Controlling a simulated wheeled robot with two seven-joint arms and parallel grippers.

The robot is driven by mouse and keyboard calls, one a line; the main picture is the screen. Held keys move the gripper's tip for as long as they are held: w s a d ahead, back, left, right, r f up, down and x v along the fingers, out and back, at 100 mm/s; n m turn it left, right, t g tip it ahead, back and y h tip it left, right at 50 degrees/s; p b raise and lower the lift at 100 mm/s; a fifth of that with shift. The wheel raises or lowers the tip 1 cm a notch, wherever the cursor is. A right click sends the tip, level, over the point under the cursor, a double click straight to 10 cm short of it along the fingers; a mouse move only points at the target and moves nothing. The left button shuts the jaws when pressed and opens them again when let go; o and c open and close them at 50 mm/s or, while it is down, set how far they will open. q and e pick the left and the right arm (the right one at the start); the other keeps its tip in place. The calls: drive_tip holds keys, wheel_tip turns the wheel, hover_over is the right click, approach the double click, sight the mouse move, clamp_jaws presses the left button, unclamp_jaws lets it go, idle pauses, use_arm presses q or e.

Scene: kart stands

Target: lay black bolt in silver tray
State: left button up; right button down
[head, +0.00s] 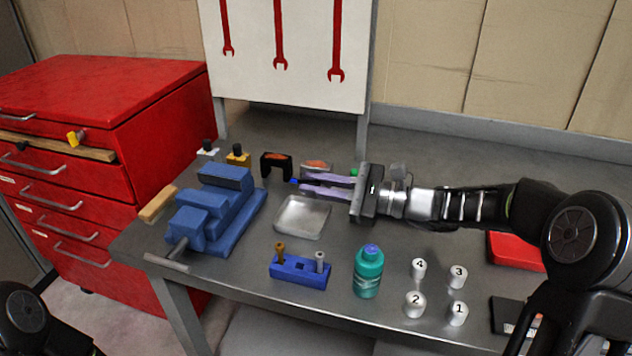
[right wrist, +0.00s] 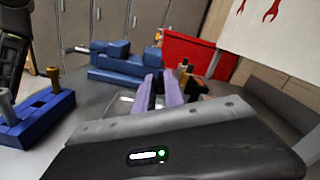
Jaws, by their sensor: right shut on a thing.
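The silver tray (head: 302,217) lies on the bench between the blue vise and the blue bolt block, and looks empty. Its pale edge also shows in the right wrist view (right wrist: 122,105). My right gripper (head: 310,187) reaches in from the right, its purple fingers pointing left near the tray's far edge. In the right wrist view the fingers (right wrist: 158,88) are close together with a dark piece between them. I take it to be the black bolt, mostly hidden. The blue bolt block (head: 300,271) holds a brass bolt and a silver bolt, with a gap between them. My left gripper is out of view.
The blue vise (head: 215,210) stands left of the tray. A teal bottle (head: 368,272) and several numbered white pieces (head: 418,268) stand to the front right.

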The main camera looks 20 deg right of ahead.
drive_tip(key=shift+f+b, duration=0.9)
drive_tip(key=shift+f, duration=0.75)
drive_tip(key=c, duration=1.3)
unclamp_jaws()
drive_tip(key=shift+c, duration=0.2)
drive_tip(key=shift+v, duration=3.75)
drive_tip(key=shift+r, duration=0.1)
